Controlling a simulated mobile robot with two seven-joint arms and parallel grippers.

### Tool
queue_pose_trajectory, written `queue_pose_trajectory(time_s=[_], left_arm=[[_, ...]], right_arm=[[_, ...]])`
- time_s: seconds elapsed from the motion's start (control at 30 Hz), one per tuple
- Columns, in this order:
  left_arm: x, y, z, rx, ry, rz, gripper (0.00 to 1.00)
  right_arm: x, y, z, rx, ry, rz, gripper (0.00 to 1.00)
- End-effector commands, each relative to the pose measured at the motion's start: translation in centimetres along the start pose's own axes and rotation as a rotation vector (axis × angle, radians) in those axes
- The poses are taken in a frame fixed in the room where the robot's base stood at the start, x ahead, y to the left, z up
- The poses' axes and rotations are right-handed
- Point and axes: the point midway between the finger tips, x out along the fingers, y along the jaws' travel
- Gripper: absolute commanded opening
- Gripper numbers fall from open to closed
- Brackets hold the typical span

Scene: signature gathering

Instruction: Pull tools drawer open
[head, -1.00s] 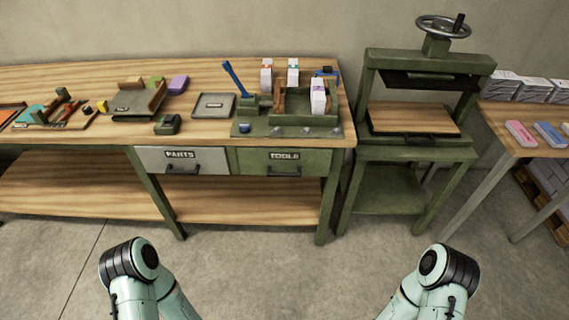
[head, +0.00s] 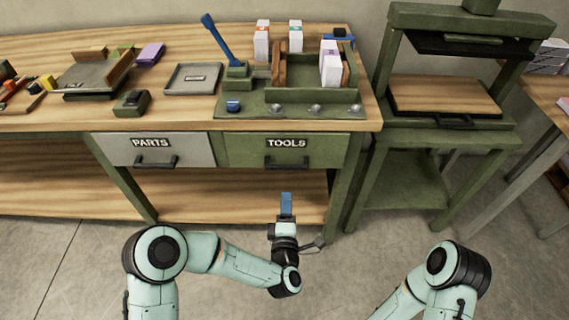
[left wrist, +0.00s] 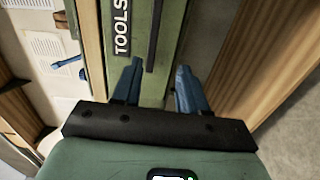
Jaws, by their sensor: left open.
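The green tools drawer (head: 285,150) is shut under the right end of the workbench, with a TOOLS label and a dark bar handle (head: 287,165). My left gripper (head: 287,204) is in front of and below the drawer, blue fingers pointing at the bench. In the left wrist view the TOOLS label (left wrist: 121,25) and the dark handle (left wrist: 154,35) show sideways ahead of the open blue fingers (left wrist: 157,85). The fingers look empty and apart from the handle. My right arm shows at the lower right, but its gripper is out of view.
The grey parts drawer (head: 155,150) with its own handle is shut to the left. The workbench top (head: 180,50) holds trays, a stapler-like tool and white boxes. A green press (head: 450,90) stands to the right. The floor in front is clear.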

Motion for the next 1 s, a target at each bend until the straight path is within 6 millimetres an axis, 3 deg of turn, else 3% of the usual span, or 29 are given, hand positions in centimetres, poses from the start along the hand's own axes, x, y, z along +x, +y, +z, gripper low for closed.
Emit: queue_pose_trajectory(time_s=[0.23, 0.7, 1.0], left_arm=[[2.3, 1.0, -0.1, -0.03, 0.021, 0.03, 0.43], [11.5, 1.0, -0.2, -0.026, 0.019, 0.026, 0.43], [13.4, 1.1, -0.3, -0.025, 0.017, 0.025, 0.43]], right_arm=[[0.3, 0.1, -0.4, 0.001, 0.012, 0.0, 0.43], [1.6, 0.6, -2.4, 0.006, 0.067, 0.004, 0.43], [1.9, 0.7, -2.9, 0.007, 0.082, 0.005, 0.43]])
